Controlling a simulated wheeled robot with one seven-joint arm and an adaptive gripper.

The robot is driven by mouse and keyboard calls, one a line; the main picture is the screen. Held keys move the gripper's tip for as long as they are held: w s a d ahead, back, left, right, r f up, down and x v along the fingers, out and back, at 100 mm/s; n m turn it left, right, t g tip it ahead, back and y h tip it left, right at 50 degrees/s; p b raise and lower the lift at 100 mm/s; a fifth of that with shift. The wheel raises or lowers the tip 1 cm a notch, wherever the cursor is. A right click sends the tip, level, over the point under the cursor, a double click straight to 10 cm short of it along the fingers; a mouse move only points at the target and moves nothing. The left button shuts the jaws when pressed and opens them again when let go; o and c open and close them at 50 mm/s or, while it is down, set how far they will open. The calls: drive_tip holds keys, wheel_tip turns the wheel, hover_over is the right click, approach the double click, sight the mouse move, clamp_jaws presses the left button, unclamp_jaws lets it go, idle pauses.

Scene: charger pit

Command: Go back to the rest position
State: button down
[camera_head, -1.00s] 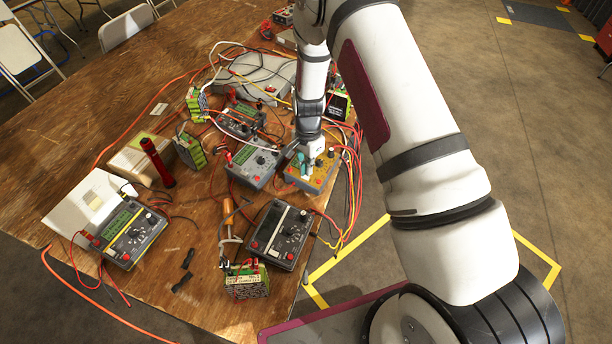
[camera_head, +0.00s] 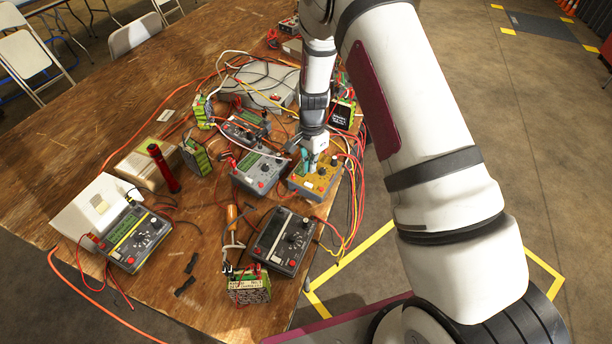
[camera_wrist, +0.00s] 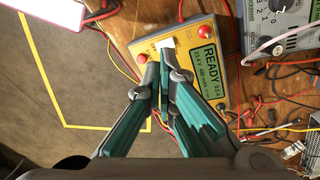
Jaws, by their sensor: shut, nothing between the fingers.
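My gripper (camera_head: 307,162) hangs at the right side of the table, close to a yellow charger box (camera_head: 326,182). In the wrist view my gripper (camera_wrist: 157,72) has its green-and-grey fingers closed together with nothing between them. The fingertips overlap the edge of the yellow charger (camera_wrist: 232,98), beside a white part and a red knob. I cannot tell whether they touch it. Its display reads READY. My arm reaches over the table edge from the lower right.
The wooden table (camera_head: 85,130) holds grey meters (camera_head: 283,240), a white-and-grey meter box (camera_head: 259,172), green battery packs (camera_head: 248,288), a red torch (camera_head: 163,167) and tangled cables. Folding chairs (camera_head: 25,52) stand at upper left. Yellow-taped open floor (camera_head: 540,150) lies right.

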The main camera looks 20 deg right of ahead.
drive_tip(key=s+r+n+t, duration=0.1)
drive_tip(key=s+r+n, duration=0.25)
drive_tip(key=r, duration=1.05)
drive_tip(key=s+r+n+t, duration=0.25)
drive_tip(key=s+r, duration=0.25)
drive_tip(key=r, duration=0.9)
drive_tip(key=s+r+n+t, duration=0.1)
drive_tip(key=s+r+n, duration=0.2)
drive_tip(key=s, duration=0.8)
drive_tip(key=s+r+n+t, duration=0.1)
drive_tip(key=s+r+n, duration=0.3)
drive_tip(key=s+r, duration=0.4)
drive_tip(key=s, duration=0.2)
drive_tip(key=shift+s, duration=0.4)
